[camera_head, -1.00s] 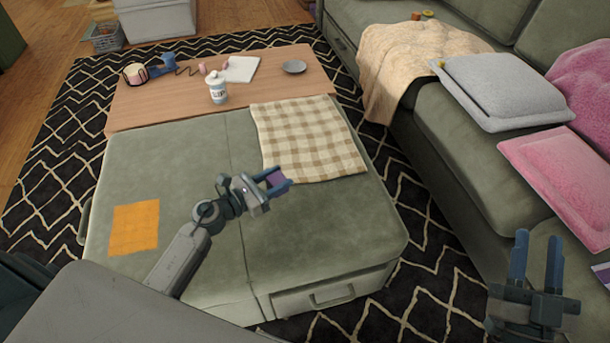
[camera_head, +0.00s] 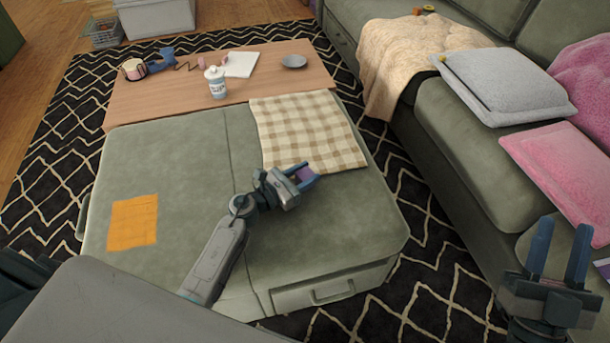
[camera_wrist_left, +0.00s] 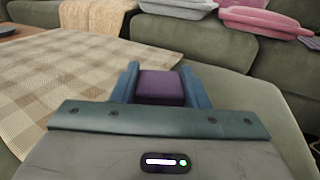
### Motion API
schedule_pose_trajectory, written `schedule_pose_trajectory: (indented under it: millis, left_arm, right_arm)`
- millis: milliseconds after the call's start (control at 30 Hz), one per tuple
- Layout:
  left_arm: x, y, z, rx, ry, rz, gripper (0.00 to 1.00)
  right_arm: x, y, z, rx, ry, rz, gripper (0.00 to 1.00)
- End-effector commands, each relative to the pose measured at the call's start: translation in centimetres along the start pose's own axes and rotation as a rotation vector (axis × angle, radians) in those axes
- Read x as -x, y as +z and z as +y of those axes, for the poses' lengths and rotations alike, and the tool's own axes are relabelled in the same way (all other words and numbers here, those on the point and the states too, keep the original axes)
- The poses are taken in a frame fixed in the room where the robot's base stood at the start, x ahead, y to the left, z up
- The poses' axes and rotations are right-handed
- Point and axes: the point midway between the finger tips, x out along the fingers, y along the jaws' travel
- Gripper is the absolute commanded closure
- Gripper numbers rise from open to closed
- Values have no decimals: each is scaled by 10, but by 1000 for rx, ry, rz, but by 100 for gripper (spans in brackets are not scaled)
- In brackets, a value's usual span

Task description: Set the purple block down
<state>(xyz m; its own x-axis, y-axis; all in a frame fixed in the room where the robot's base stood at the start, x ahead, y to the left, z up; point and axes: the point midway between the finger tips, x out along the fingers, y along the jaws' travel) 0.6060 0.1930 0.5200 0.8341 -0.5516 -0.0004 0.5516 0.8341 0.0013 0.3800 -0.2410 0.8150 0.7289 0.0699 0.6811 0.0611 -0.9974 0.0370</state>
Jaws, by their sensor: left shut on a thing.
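The purple block (camera_wrist_left: 160,86) sits between the blue fingers of my left gripper (camera_wrist_left: 164,84) in the left wrist view. In the head view, my left gripper (camera_head: 307,174) is shut on the purple block (camera_head: 301,175) at the front edge of the checkered cloth (camera_head: 300,125), over the green ottoman (camera_head: 180,170). I cannot tell whether the block touches the surface below. My right gripper (camera_head: 558,250) is open and empty at the lower right, in front of the sofa.
An orange cloth (camera_head: 133,221) lies on the ottoman's left. A wooden table section (camera_head: 150,100) behind holds a white bottle (camera_head: 217,83), a grey dish (camera_head: 293,62) and a white paper (camera_head: 242,65). The sofa (camera_head: 440,130) bounds the right. The ottoman's middle is clear.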

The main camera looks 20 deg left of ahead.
Motion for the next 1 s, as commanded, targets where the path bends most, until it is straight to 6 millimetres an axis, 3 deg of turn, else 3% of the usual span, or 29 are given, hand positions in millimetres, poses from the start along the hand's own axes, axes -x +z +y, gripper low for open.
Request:
schedule_pose_trajectory:
  millis: [833, 867, 933, 1000]
  left_arm:
    - [1, -7, 0, 1, 1, 4, 82]
    - [1, -7, 0, 1, 1, 5, 56]
    - [1, -6, 0, 1, 1, 4, 42]
    - [1, -6, 0, 1, 1, 4, 38]
  right_arm:
    - [-2, -18, -1, 14, -8, 111, 64]
    - [-2, -19, -1, 14, -8, 118, 64]
    - [-3, -20, -1, 14, -8, 119, 64]
    - [-3, -19, -1, 14, -8, 118, 64]
